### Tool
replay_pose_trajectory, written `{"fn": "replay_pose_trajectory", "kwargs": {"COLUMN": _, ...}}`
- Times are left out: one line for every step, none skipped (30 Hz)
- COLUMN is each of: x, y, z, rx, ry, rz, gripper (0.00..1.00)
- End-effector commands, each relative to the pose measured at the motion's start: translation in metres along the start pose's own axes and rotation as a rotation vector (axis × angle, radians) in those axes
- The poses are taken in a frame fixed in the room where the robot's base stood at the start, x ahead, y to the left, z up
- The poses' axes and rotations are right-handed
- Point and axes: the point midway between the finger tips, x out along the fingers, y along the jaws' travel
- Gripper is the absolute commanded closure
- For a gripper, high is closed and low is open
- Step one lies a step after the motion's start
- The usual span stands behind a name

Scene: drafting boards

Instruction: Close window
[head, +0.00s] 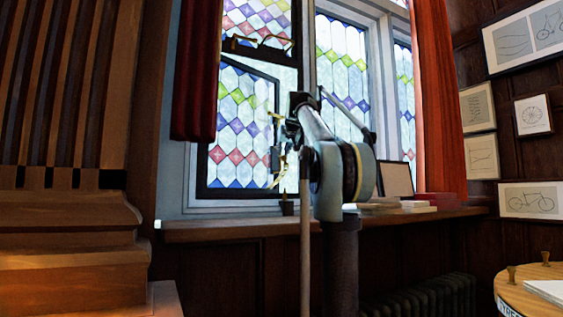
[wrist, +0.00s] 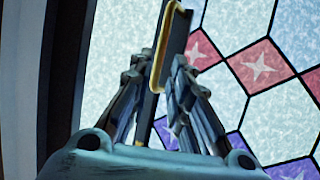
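The stained-glass window (head: 239,125) has a dark-framed left sash. The sash's top edge slants toward the right, so it appears to stand ajar. A brass handle (head: 276,182) is at the sash's right edge, partly hidden by my gripper (head: 279,143). In the wrist view, my gripper (wrist: 164,58) has its fingers drawn together, one on each side of the brass handle (wrist: 158,65) and a dark bar (wrist: 173,45). The fingers appear shut on the handle; the exact contact is hard to see. Patterned glass (wrist: 255,65) lies behind them.
A wooden sill (head: 235,228) runs below the window, with a small dark pot (head: 287,204) and books (head: 418,208) on it. Red curtains (head: 437,105) hang on both sides. A round table (head: 535,287) stands at the lower right, and a wooden stepped structure (head: 65,240) at the left.

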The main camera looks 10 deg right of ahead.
Motion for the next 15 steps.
{"fn": "replay_pose_trajectory", "kwargs": {"x": 0.01, "y": 0.0, "z": 0.0, "rx": -0.001, "ry": 0.0, "rz": -0.001, "gripper": 0.82}}
{"fn": "replay_pose_trajectory", "kwargs": {"x": 0.015, "y": -0.001, "z": 0.0, "rx": -0.001, "ry": 0.0, "rz": -0.001, "gripper": 0.82}}
{"fn": "replay_pose_trajectory", "kwargs": {"x": 0.022, "y": -0.001, "z": 0.0, "rx": -0.001, "ry": 0.0, "rz": -0.001, "gripper": 0.82}}
{"fn": "replay_pose_trajectory", "kwargs": {"x": 0.027, "y": -0.001, "z": 0.0, "rx": 0.0, "ry": 0.0, "rz": -0.001, "gripper": 0.82}}
{"fn": "replay_pose_trajectory", "kwargs": {"x": 0.032, "y": -0.001, "z": 0.0, "rx": 0.0, "ry": 0.0, "rz": -0.001, "gripper": 0.82}}
{"fn": "replay_pose_trajectory", "kwargs": {"x": 0.038, "y": -0.001, "z": 0.0, "rx": 0.0, "ry": 0.0, "rz": -0.001, "gripper": 0.82}}
{"fn": "replay_pose_trajectory", "kwargs": {"x": 0.043, "y": -0.001, "z": 0.0, "rx": 0.0, "ry": 0.0, "rz": -0.001, "gripper": 0.82}}
{"fn": "replay_pose_trajectory", "kwargs": {"x": 0.047, "y": -0.001, "z": 0.0, "rx": 0.0, "ry": 0.0, "rz": -0.001, "gripper": 0.82}}
{"fn": "replay_pose_trajectory", "kwargs": {"x": 0.051, "y": -0.001, "z": 0.0, "rx": 0.0, "ry": 0.0, "rz": -0.001, "gripper": 0.82}}
{"fn": "replay_pose_trajectory", "kwargs": {"x": 0.055, "y": -0.001, "z": 0.0, "rx": 0.0, "ry": 0.0, "rz": -0.001, "gripper": 0.82}}
{"fn": "replay_pose_trajectory", "kwargs": {"x": 0.058, "y": 0.0, "z": 0.0, "rx": 0.0, "ry": 0.0, "rz": -0.001, "gripper": 0.82}}
{"fn": "replay_pose_trajectory", "kwargs": {"x": 0.061, "y": 0.0, "z": 0.0, "rx": 0.0, "ry": 0.0, "rz": -0.001, "gripper": 0.82}}
{"fn": "replay_pose_trajectory", "kwargs": {"x": 0.064, "y": 0.0, "z": 0.0, "rx": 0.0, "ry": 0.0, "rz": 0.0, "gripper": 0.82}}
{"fn": "replay_pose_trajectory", "kwargs": {"x": 0.066, "y": 0.0, "z": 0.0, "rx": 0.0, "ry": 0.0, "rz": 0.0, "gripper": 0.82}}
{"fn": "replay_pose_trajectory", "kwargs": {"x": 0.068, "y": 0.0, "z": 0.0, "rx": 0.0, "ry": 0.0, "rz": 0.0, "gripper": 0.82}}
